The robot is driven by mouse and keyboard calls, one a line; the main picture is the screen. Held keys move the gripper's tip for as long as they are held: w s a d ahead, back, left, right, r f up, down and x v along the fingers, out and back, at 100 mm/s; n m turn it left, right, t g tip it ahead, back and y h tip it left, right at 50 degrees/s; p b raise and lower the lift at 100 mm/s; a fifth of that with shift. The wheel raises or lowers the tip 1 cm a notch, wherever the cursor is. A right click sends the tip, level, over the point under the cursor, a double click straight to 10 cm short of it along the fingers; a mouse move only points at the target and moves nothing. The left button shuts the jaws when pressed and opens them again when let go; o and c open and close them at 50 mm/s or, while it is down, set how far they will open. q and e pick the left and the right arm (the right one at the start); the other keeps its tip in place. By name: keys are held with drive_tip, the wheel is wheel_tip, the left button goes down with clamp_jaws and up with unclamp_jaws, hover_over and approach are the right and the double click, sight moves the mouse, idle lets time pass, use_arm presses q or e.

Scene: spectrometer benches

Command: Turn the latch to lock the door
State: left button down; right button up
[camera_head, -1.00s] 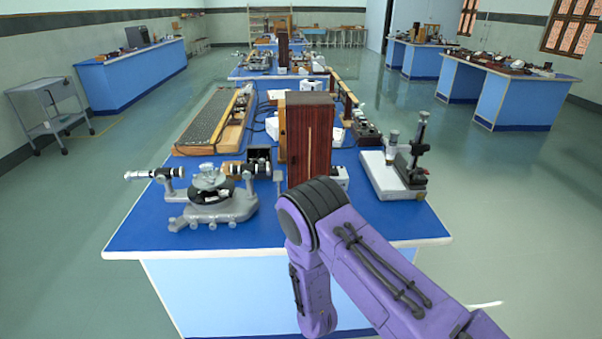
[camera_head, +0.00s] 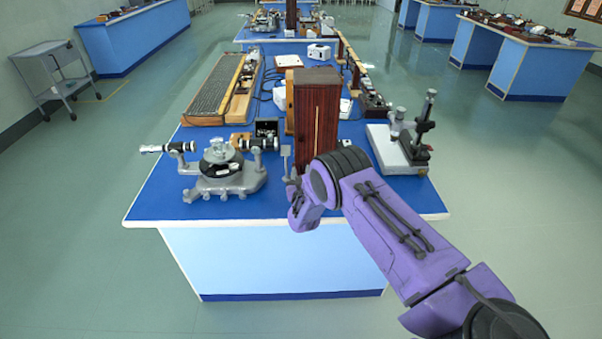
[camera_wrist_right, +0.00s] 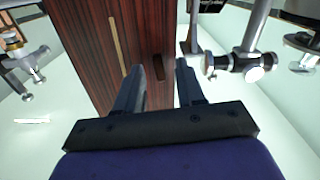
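The dark reddish wooden box (camera_head: 317,120) stands upright near the front of the blue bench, with a pale vertical slit in its front face. The box face (camera_wrist_right: 90,40) also fills the upper left of the right wrist view. A small dark bar (camera_wrist_right: 158,67), seemingly the latch, is on this face near its right edge. My right gripper (camera_wrist_right: 159,72) is open, its two fingers apart on either side of the bar and pointing at the face. I cannot tell whether they touch it. In the head view my purple right arm largely hides the fingers. My left gripper is not in view.
A grey spectrometer (camera_head: 222,170) stands left of the box, its metal parts close to my right finger in the wrist view. A microscope-like instrument (camera_head: 410,140) on a white base stands to the right. The bench's front strip (camera_head: 160,205) is bare.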

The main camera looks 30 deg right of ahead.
clamp_jaws()
drive_tip(key=shift+f+m+b, duration=0.3)
drive_tip(key=shift+m+b, duration=0.5)
drive_tip(key=shift+b, duration=0.45)
drive_tip(key=shift+r, duration=0.25)
unclamp_jaws()
